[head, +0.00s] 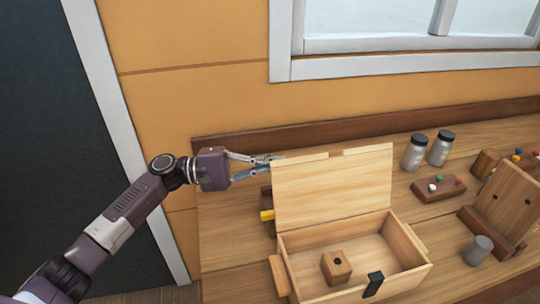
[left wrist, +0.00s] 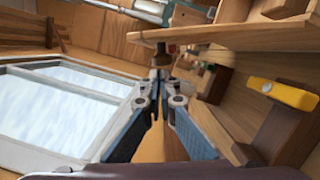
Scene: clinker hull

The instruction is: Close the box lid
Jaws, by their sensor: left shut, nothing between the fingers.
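The wooden box (head: 408,262) stands on the workbench with its lid (head: 335,185) raised nearly upright at the back. A small wooden block (head: 336,266) with a dark hole lies inside the box, and a black latch (head: 373,284) is on its front. My left gripper (head: 272,164) is shut and empty at the lid's upper left corner; I cannot tell whether it touches. In the left wrist view, the closed fingertips (left wrist: 160,78) are just below a light wooden board, which looks like the lid (left wrist: 250,34). My right gripper is out of view.
A yellow-ended wooden piece (head: 267,215) is left of the lid; its yellow part also shows in the left wrist view (left wrist: 283,94). Two jars (head: 414,152), a block with coloured pegs (head: 438,188), a grey cylinder (head: 478,250) and a wooden stand (head: 505,205) are at right. A wall and window are behind.

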